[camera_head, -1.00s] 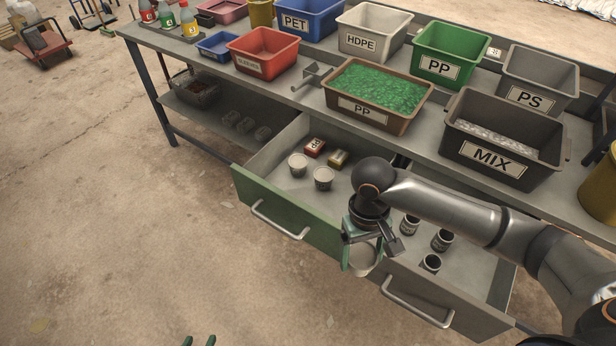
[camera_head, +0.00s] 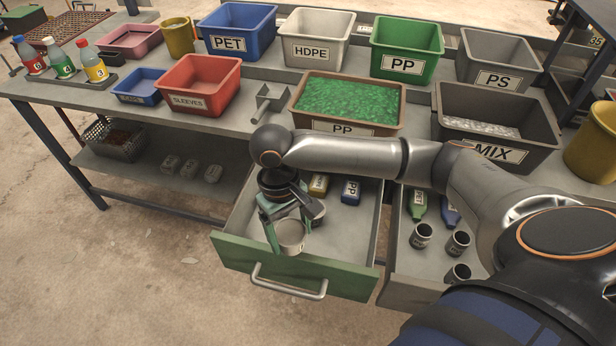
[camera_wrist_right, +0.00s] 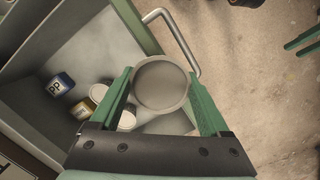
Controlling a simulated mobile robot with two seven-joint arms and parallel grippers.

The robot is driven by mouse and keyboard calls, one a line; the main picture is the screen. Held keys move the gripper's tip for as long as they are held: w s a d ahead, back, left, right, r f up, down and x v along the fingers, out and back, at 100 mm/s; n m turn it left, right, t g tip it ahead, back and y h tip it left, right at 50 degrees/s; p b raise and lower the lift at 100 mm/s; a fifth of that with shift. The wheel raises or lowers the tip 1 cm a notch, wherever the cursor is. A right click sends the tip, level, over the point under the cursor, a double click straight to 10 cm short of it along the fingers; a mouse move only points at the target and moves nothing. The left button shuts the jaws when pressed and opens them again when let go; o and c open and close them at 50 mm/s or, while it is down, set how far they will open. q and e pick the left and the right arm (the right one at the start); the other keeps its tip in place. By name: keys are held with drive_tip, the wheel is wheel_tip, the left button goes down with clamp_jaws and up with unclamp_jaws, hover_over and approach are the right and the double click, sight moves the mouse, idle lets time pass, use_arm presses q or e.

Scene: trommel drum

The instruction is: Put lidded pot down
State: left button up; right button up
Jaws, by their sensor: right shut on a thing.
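My right gripper (camera_head: 289,228) points down and is shut on a pale round pot (camera_head: 290,239), at the front of the open green-fronted drawer (camera_head: 236,255). In the right wrist view the pot (camera_wrist_right: 160,86) shows from above between the green fingers, its round top overlapping the drawer's front edge. I cannot tell its height above the drawer floor. Another pale pot (camera_head: 318,211) stands behind it, partly hidden by the gripper; the wrist view shows two pale pots (camera_wrist_right: 103,93) there. My left gripper (camera_wrist_right: 303,43) shows only as two green fingers, apart and empty, at the wrist view's right edge.
A yellow box (camera_head: 318,186) and a blue PP box (camera_head: 350,190) lie farther back in the drawer. The grey drawer (camera_head: 405,295) to the right holds dark cups and bottles. Labelled bins, including a brown PP bin (camera_head: 340,128), stand on the bench above.

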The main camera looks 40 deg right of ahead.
drive_tip(key=w+d+n+t+h+b, duration=0.15)
drive_tip(key=w+n, duration=0.25)
drive_tip(key=n, duration=0.8)
drive_tip(key=w+d+n+t+b, duration=0.1)
drive_tip(key=w+n+b, duration=0.15)
drive_tip(key=n, duration=0.95)
drive_tip(key=f+n+b, duration=0.2)
drive_tip(key=f+n, duration=0.1)
drive_tip(key=f, duration=0.2)
drive_tip(key=w+d+f+n+y+b, duration=0.1)
drive_tip(key=f+n+b, duration=0.1)
drive_tip(key=f+n, duration=0.2)
drive_tip(key=d+f+n+t+b, duration=0.1)
drive_tip(key=f+n+b, duration=0.1)
drive_tip(key=f, duration=0.6)
drive_tip(key=shift+w+f+n, duration=0.2)
drive_tip(key=shift+f+n, duration=0.05)
drive_tip(key=shift+n, duration=0.65)
drive_tip(key=shift+d+f, duration=0.1)
drive_tip(key=shift+f, duration=0.15)
use_arm(q)
wheel_tip(320, 180, down, 8)
drive_tip(key=w+d, duration=0.2)
drive_tip(key=shift+f+m+h, duration=0.15)
drive_tip(key=shift+m+h, duration=0.15)
use_arm(e)
drive_tip(key=shift+r, duration=0.1)
